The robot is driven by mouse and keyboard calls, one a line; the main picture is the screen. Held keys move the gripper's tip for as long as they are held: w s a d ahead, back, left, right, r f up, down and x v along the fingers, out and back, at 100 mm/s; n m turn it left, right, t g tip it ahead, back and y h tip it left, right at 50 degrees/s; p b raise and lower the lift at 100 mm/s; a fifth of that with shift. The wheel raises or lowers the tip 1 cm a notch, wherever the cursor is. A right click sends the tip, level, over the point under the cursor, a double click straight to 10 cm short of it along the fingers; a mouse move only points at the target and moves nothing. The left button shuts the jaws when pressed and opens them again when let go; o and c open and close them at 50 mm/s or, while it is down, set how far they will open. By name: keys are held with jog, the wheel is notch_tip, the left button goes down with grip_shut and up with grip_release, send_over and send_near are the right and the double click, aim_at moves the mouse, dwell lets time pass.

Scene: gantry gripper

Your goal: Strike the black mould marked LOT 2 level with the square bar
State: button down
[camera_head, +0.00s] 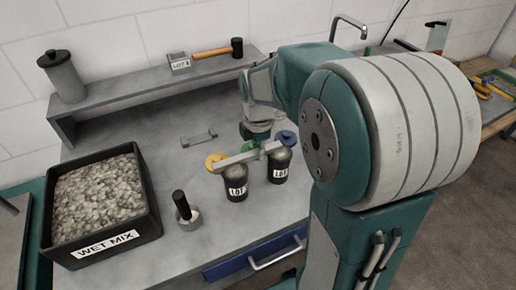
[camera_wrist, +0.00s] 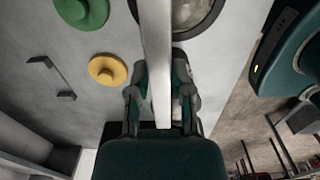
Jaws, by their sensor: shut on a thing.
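Two black moulds with white LOT labels stand on the bench in the head view, one on the left (camera_head: 236,188) and one on the right (camera_head: 279,171). Their numbers are too small to read. Grey mix shows in a round mould (camera_wrist: 196,12) at the top of the wrist view. My gripper (camera_wrist: 160,92) is shut on the pale square bar (camera_wrist: 156,45), which also shows in the head view (camera_head: 236,160). The bar runs across the left mould's top and towards the right one. I cannot tell whether it touches the rims. My fingers partly hide the bar.
A black bin (camera_head: 108,240) labelled WET MIX stands at left, beside a black-handled tamper (camera_head: 183,207). Yellow (camera_wrist: 107,70) and green (camera_wrist: 82,10) discs lie near the moulds. A small bracket (camera_head: 199,138) lies behind. A raised shelf (camera_head: 150,84) holds a hammer (camera_head: 215,51).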

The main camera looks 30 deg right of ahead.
jog(key=shift+s, duration=0.2)
jog(key=shift+s, duration=0.25)
jog(key=shift+s, duration=0.1)
jog(key=shift+s, duration=0.25)
jog(key=shift+s+f, duration=0.1)
jog(key=shift+s, duration=0.35)
jog(key=shift+s, duration=0.1)
jog(key=shift+s, duration=0.3)
jog(key=shift+w, duration=0.1)
dwell(0.3)
